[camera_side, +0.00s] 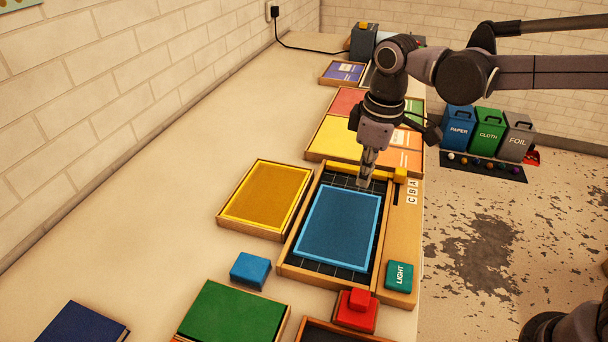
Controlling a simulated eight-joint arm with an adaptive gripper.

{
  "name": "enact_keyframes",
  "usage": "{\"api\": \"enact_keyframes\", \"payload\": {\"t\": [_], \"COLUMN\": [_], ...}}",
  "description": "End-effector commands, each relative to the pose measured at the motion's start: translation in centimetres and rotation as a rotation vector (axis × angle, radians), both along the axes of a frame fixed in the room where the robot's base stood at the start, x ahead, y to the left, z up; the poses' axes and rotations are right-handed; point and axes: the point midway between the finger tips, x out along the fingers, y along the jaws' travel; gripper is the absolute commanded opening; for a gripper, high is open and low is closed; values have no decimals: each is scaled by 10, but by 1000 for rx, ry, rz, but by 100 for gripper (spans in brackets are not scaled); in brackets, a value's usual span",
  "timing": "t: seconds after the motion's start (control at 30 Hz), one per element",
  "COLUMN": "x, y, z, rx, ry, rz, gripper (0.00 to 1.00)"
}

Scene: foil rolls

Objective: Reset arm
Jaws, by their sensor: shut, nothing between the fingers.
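My gripper (365,180) points down over the far edge of a wooden frame (287,270) that has a dark gridded bed. It is shut and holds nothing. Its tips are just beyond the far edge of a blue panel (338,227) that lies in the frame. I cannot tell whether the tips touch the bed. My arm reaches in from the upper right.
A yellow tray (266,195) is left of the frame. A blue block (250,270), a green tray (232,318) and a red block (357,310) are nearer. A teal LIGHT block (399,277) sits at right. Bins (489,132) stand on the floor.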

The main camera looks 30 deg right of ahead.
Motion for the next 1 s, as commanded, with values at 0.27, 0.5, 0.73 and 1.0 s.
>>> {"api": "enact_keyframes", "payload": {"t": [0.27, 0.5, 0.73, 1.0], "x": [-40, -77, -103, -111], "y": [-62, -104, -131, -140], "z": [11, 4, -12, -19], "rx": [72, 135, 188, 210], "ry": [-177, -333, -458, -509], "rz": [-243, -444, -594, -651], "gripper": [0, 0, 0, 0]}}
